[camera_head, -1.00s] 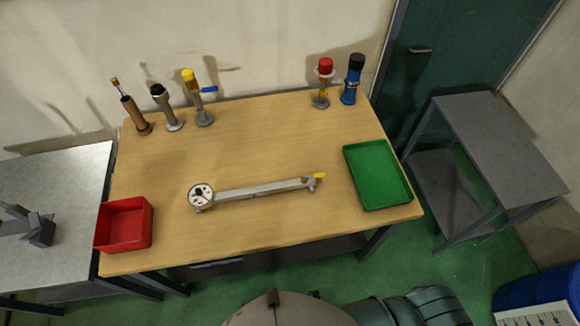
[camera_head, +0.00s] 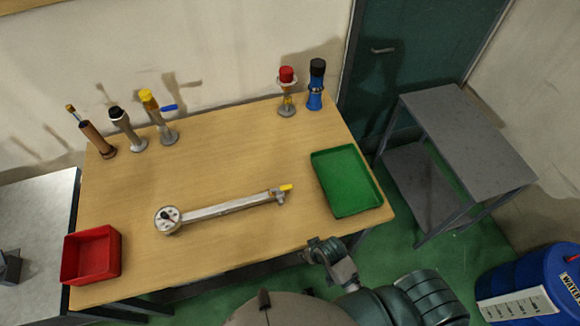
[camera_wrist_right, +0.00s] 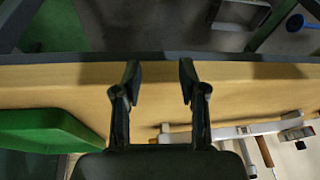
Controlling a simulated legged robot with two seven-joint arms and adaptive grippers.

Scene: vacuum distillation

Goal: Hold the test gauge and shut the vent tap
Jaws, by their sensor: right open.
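The test gauge (camera_head: 168,218) is a round white dial at the left end of a pale metal bar (camera_head: 232,204) lying on the wooden table. A small yellow-handled tap (camera_head: 286,188), apparently the vent tap, sits at the bar's right end. My right gripper (camera_head: 322,250) is at the table's front edge, below and right of the tap, apart from it. In the right wrist view, the gripper (camera_wrist_right: 159,72) is open and empty, its two dark fingers spread. My left gripper is out of view.
A green tray (camera_head: 350,207) lies right of the bar; a red bin (camera_head: 92,277) stands at the table's left. Several upright fittings stand along the back edge, including a blue-handled one (camera_head: 160,120). The tabletop around the bar is clear. A grey side table (camera_head: 460,140) stands right.

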